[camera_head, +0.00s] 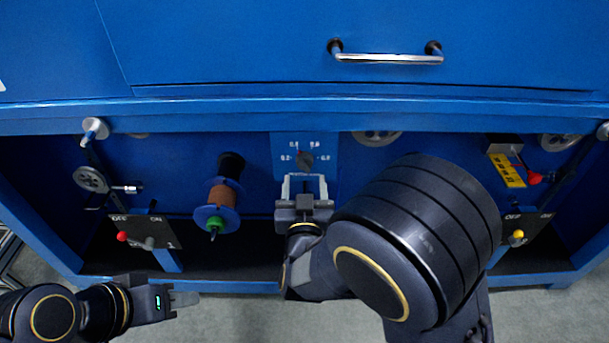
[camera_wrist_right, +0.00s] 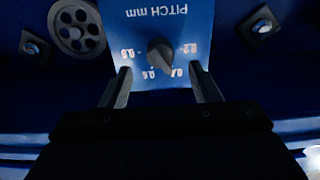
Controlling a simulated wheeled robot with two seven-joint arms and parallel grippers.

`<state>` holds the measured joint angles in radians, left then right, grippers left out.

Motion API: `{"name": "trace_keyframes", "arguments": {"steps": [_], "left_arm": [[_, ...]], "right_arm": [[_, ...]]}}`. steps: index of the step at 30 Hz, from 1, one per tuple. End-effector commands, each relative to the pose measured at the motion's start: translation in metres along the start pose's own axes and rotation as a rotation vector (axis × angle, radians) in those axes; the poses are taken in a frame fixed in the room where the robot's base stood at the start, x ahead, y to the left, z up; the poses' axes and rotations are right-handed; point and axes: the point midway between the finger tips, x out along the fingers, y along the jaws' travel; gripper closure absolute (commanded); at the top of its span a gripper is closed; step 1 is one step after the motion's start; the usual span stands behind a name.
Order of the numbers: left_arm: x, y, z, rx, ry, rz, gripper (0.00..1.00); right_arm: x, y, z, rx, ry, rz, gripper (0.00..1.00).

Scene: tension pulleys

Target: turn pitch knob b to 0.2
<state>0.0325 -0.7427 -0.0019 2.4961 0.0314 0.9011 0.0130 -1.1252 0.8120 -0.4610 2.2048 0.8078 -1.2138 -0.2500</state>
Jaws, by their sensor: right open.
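A dark pitch knob (camera_head: 305,160) sits on a blue scale plate (camera_head: 326,145) at the centre of the machine. No letter b is legible. The knob also shows in the right wrist view (camera_wrist_right: 158,52), where the plate reads "PITCH mm" upside down, with marks from 0.2 to 0.8. Its pointed end lies near the 0.4 mark. My right gripper (camera_head: 305,179) is open just in front of the knob. In the wrist view its fingers (camera_wrist_right: 160,76) stand either side of the plate's lower part, apart from the knob. My left gripper (camera_head: 184,299) is at lower left, away from the knob, its jaws unclear.
A spool (camera_head: 222,195) with brown wire and a green tip is left of the knob. OFF/ON switch panels (camera_head: 165,232) stand at both sides. A yellow scale with a red pointer (camera_head: 508,170) is at right. A drawer handle (camera_head: 388,58) is above. My right arm hides the middle right.

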Motion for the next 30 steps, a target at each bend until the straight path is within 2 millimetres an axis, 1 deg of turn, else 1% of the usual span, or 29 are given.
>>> {"name": "trace_keyframes", "arguments": {"steps": [1, 3, 6, 9, 13, 20, 23, 30], "left_arm": [[0.003, -0.001, 0.002, 0.0, 0.0, 0.0, 0.64], [0.005, -0.002, 0.003, 0.0, 0.0, 0.0, 0.64], [0.008, -0.004, 0.004, 0.0, 0.0, 0.0, 0.64], [0.009, -0.004, 0.005, 0.0, 0.0, 0.0, 0.64], [0.01, -0.004, 0.005, 0.0, 0.0, 0.0, 0.64], [0.01, -0.004, 0.005, 0.0, 0.0, 0.0, 0.64], [0.01, -0.004, 0.005, 0.0, 0.0, 0.0, 0.64], [0.01, -0.004, 0.005, 0.0, 0.0, 0.0, 0.64]], "right_arm": [[0.009, 0.001, 0.002, 0.002, 0.001, 0.004, 0.43], [0.021, 0.001, 0.002, 0.001, 0.0, 0.003, 0.43], [0.036, 0.001, 0.002, 0.001, 0.0, 0.001, 0.43], [0.046, 0.001, 0.002, 0.002, -0.001, 0.001, 0.43], [0.053, 0.0, 0.001, 0.001, -0.002, -0.001, 0.43], [0.054, 0.0, 0.0, 0.001, -0.003, -0.002, 0.43], [0.054, 0.0, 0.0, 0.001, -0.003, -0.002, 0.54], [0.054, 0.0, 0.001, 0.001, -0.003, -0.002, 0.85]]}}
